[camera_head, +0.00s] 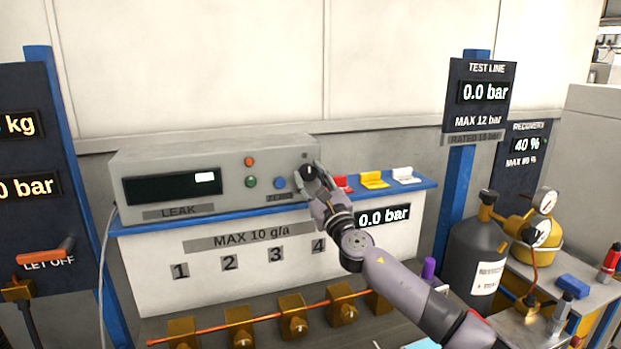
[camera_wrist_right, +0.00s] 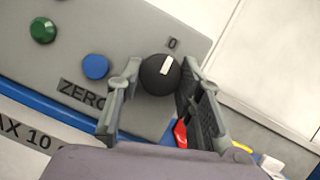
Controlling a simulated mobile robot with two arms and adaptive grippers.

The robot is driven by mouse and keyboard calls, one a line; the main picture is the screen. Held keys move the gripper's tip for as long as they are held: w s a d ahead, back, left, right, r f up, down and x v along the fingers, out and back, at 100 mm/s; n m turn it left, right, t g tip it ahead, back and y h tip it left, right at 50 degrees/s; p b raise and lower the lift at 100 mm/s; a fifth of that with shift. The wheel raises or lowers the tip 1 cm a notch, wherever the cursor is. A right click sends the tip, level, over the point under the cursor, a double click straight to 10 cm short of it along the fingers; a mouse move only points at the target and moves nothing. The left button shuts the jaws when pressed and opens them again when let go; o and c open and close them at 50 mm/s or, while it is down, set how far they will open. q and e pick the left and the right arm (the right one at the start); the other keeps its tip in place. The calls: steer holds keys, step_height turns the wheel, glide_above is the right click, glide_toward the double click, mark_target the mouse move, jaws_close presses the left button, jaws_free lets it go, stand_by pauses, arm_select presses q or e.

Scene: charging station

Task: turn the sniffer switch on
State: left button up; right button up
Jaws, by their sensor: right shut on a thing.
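The sniffer switch is a round black knob (camera_head: 307,171) at the right end of the grey leak box (camera_head: 135,160). In the right wrist view the knob (camera_wrist_right: 152,82) carries a white pointer mark, which points toward the "0" label (camera_wrist_right: 172,43). My right gripper (camera_head: 312,173) reaches it from the lower right. In the right wrist view the two fingers of the gripper (camera_wrist_right: 161,76) are on either side of the knob, shut on it. In the head view the fingers partly cover the knob. The box's display is dark apart from a small white patch. My left gripper is not in view.
A blue button (camera_head: 279,183) marked ZERO, a green button (camera_head: 251,182) and an orange one (camera_head: 249,161) sit left of the knob. Red, yellow (camera_head: 374,180) and white (camera_head: 405,175) clips lie on the blue shelf to the right. Brass valves (camera_head: 292,322) line the front below.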

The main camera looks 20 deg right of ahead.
steer(key=shift+m, duration=0.4)
steer(key=m+h, duration=0.1)
steer(key=m, duration=0.1)
steer(key=m+h, duration=0.1)
steer(key=m, duration=0.1)
steer(key=m+h, duration=0.2)
steer(key=shift+a, duration=0.25)
steer(key=m+h, duration=0.1)
steer(key=m, duration=0.2)
steer(key=m+h, duration=0.2)
steer(key=m, duration=0.2)
steer(key=shift+a+r+g, duration=0.1)
steer(key=shift+g, duration=0.3)
steer(key=m+g+h, duration=0.1)
steer(key=m+h, duration=0.1)
steer(key=m, duration=0.2)
steer(key=shift+a+m+p, duration=0.1)
steer(key=shift+m+p, duration=0.2)
steer(key=m+g+p, duration=0.1)
steer(key=m, duration=0.1)
steer(key=m+g, duration=0.1)
steer(key=m, duration=0.2)
steer(key=shift+r+h+p, duration=0.15)
steer(key=shift+h+p, duration=0.25)
steer(key=shift+m+g, duration=0.3)
steer(key=shift+m, duration=0.1)
steer(key=o, duration=1.2)
steer(key=shift+c, duration=0.2)
